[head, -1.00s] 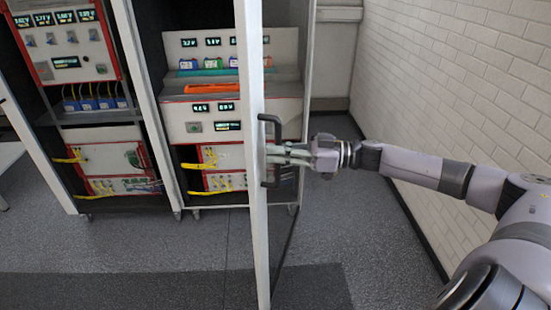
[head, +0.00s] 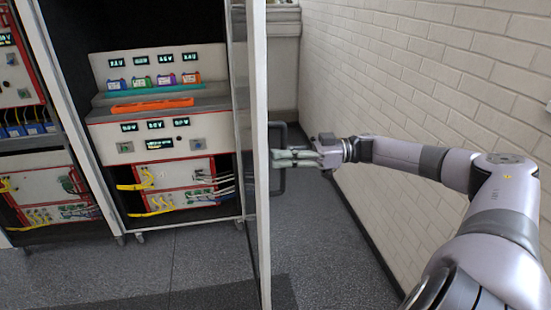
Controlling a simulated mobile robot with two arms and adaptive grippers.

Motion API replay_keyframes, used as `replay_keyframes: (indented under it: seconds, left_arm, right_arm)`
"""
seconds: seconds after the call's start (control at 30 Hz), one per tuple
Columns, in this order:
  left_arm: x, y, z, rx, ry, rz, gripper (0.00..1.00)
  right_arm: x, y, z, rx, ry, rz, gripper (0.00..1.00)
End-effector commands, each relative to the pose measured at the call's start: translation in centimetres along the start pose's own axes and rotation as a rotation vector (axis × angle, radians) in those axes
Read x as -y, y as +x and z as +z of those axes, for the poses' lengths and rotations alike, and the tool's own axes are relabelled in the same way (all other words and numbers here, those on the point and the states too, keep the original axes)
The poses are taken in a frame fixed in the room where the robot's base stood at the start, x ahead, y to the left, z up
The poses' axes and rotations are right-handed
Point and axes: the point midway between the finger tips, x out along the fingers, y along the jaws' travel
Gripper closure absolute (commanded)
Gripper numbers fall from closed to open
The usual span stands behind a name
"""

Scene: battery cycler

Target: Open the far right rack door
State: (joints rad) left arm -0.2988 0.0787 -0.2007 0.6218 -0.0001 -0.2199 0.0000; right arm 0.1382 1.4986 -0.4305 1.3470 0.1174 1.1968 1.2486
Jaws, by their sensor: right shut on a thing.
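The far right rack (head: 157,130) stands with its front open to view, with cycler units, small batteries and an orange bar inside. Its door (head: 258,160) stands swung out towards me, seen nearly edge-on as a white frame. A dark handle (head: 277,183) is on the door's right-hand face. My right gripper (head: 287,158) comes from the right and is shut on the handle. My left gripper is not in view.
A white brick wall (head: 410,80) runs along the right, close to my right arm. Another rack (head: 45,180) stands at the left. The grey floor (head: 205,262) in front of the racks is clear.

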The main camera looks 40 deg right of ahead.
Motion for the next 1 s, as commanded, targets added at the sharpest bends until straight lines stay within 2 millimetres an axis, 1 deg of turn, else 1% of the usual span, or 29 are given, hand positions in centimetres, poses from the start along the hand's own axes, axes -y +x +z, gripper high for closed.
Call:
replay_keyframes:
  seconds: [0.03, 0.43, 0.47, 0.73, 0.77, 1.0]
  left_arm:
    - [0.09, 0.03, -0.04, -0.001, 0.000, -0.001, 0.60]
    - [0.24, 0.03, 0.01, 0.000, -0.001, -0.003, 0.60]
    - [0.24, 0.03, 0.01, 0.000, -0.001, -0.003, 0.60]
    - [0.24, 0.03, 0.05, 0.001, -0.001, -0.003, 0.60]
    - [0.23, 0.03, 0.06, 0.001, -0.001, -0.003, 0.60]
    - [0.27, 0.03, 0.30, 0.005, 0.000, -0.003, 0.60]
  right_arm:
    - [0.02, -0.14, 0.22, 0.004, 0.004, -0.001, 1.00]
    - [-0.06, -0.26, 0.19, 0.005, 0.002, 0.000, 1.00]
    - [-0.06, -0.26, 0.19, 0.005, 0.002, 0.000, 0.86]
    - [-0.09, -0.25, 0.08, 0.003, 0.001, 0.001, 0.68]
    - [-0.09, -0.25, 0.07, 0.003, 0.000, 0.001, 0.67]
    - [-0.10, -0.25, 0.03, 0.002, 0.000, 0.001, 0.67]
